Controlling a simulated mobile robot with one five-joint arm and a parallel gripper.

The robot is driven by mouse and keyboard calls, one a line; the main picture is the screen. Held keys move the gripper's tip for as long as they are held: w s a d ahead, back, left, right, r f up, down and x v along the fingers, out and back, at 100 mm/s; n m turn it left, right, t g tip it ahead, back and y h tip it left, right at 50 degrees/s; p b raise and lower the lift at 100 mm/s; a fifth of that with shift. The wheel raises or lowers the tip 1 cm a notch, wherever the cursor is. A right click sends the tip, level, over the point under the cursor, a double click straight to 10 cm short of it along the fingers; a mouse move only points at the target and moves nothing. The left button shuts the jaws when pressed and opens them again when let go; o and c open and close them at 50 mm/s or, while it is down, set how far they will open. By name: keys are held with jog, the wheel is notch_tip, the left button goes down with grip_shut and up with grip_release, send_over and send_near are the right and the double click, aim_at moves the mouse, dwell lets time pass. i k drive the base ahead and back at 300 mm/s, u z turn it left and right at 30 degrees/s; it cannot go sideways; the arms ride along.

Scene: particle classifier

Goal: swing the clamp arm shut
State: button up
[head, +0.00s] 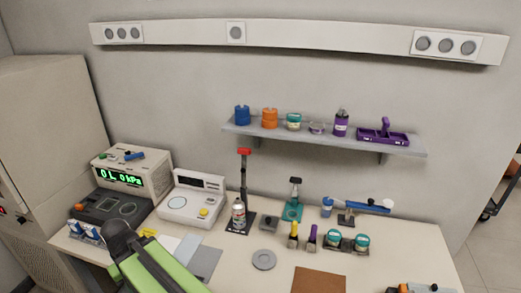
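Nothing in view is plainly marked as the clamp arm. A tall dark stand with a red top (244,152) rises from a black base at the middle of the bench, with a spray-can-like bottle (238,215) at its foot. A teal stand with a dark top (293,210) is to its right. Further right, a blue horizontal piece with a white end (360,204) sits on a dark foot. I cannot tell which of these has the clamp arm or how far it is swung. My green and black arm link shows at lower left; my gripper is out of view.
A pressure display box (130,178) and a white instrument (190,200) stand at the left of the bench. Small jars (347,241), a grey disc (264,260) and a brown mat (318,281) are toward the front. A wall shelf (320,140) holds containers.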

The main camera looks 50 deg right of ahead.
aim_at(244, 152)
jog(key=z, duration=4.95)
jog(key=i, duration=0.1)
jog(key=u, duration=2.15)
jog(key=k, duration=0.9)
jog(key=u, duration=1.15)
jog(key=i, duration=1.05)
jog(key=z, duration=0.1)
jog(key=k, duration=0.55)
jog(key=u, duration=0.7)
